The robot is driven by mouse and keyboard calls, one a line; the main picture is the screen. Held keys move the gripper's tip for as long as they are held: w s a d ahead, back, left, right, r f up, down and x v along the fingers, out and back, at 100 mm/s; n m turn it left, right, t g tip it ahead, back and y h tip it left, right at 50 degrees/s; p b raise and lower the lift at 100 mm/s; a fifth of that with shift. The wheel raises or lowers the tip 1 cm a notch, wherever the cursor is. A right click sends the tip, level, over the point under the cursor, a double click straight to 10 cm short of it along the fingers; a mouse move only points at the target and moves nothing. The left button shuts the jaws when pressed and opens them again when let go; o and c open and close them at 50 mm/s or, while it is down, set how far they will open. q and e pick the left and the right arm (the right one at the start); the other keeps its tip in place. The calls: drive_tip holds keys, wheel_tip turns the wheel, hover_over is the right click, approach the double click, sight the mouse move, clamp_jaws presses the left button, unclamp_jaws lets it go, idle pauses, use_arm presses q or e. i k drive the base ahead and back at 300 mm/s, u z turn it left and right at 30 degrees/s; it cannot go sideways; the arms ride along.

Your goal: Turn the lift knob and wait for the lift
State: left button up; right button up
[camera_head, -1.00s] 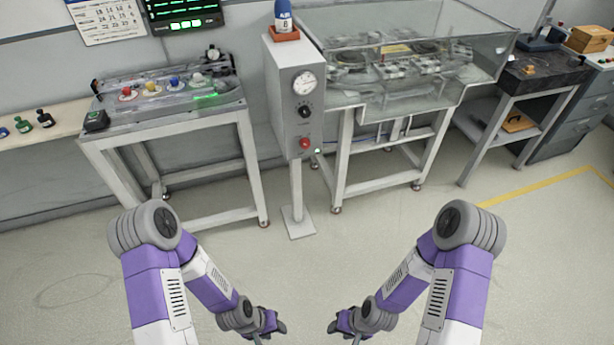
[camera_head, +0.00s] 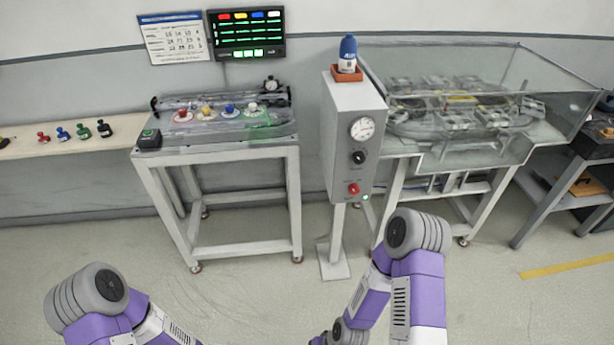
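A grey control box (camera_head: 340,115) stands on a post right of centre. Its front has a round dial gauge (camera_head: 362,128), a black knob (camera_head: 359,157) below it, and a red button (camera_head: 353,189) lower down. A small green light (camera_head: 366,197) glows near the button. I cannot read the label by the knob, nor make out a separate lift. Both my arms are low in the picture, well short of the box, and nothing touches the knob. My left gripper is below the picture's edge. My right wrist shows at the bottom, but its fingers are cut off.
A machine table (camera_head: 215,153) with coloured knobs stands left of the box. A clear-covered ring track (camera_head: 470,100) is at the right. A blue bottle (camera_head: 348,52) sits on the box in a red holder (camera_head: 347,74). The floor (camera_head: 245,285) in front is clear.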

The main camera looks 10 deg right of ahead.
sight(354, 189)
drive_tip(key=z, duration=0.15)
drive_tip(key=i, duration=1.2)
drive_tip(key=z, duration=0.7)
